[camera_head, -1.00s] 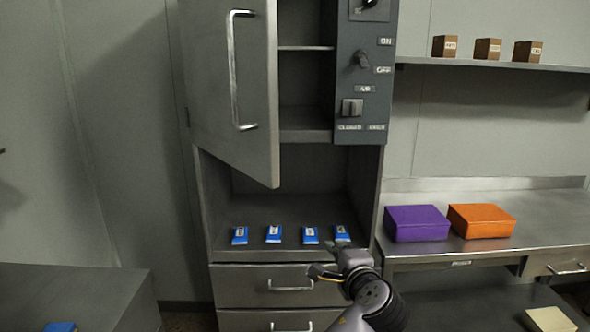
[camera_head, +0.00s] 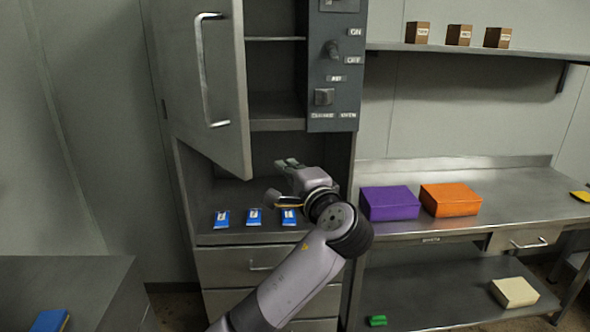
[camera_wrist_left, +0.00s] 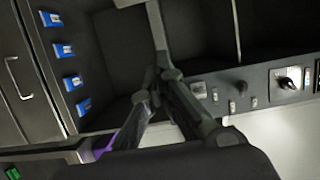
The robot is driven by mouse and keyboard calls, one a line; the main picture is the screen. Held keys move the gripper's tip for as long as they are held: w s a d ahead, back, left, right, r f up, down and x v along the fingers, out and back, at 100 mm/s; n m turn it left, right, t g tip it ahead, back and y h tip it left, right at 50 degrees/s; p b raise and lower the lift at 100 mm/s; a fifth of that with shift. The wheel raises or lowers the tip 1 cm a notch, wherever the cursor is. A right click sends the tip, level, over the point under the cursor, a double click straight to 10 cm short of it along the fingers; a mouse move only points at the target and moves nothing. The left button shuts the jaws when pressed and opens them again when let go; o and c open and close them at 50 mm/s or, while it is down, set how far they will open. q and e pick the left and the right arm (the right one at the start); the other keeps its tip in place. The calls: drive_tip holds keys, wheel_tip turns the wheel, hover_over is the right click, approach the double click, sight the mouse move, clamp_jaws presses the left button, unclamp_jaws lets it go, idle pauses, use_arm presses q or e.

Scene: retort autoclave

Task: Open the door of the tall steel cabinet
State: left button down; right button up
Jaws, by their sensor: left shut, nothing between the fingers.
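The tall steel cabinet (camera_head: 178,190) stands left of centre in the head view. Its upper door (camera_head: 197,90) is hinged on the left and stands partly open, showing a shelf inside. A long vertical bar handle (camera_head: 203,70) is on the door's outer face. My left gripper (camera_head: 280,178) is shut and empty, in front of the open lower bay, below and right of the door's lower corner. It is apart from the handle. In the left wrist view its fingers (camera_wrist_left: 153,80) point toward the cabinet interior. My right gripper is not in view.
A switch panel (camera_head: 333,75) borders the opening on the right. Several blue packets (camera_head: 254,217) lie in the lower bay. Purple (camera_head: 390,203) and orange (camera_head: 451,199) boxes sit on the right bench. A low steel surface (camera_head: 100,275) stands at the left front.

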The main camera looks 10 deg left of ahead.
use_arm(q)
drive_tip(key=a+p, duration=0.2)
drive_tip(key=a, duration=0.1)
drive_tip(key=a+p, duration=0.1)
drive_tip(key=shift+s+a, duration=0.15)
drive_tip(key=shift+s, duration=0.15)
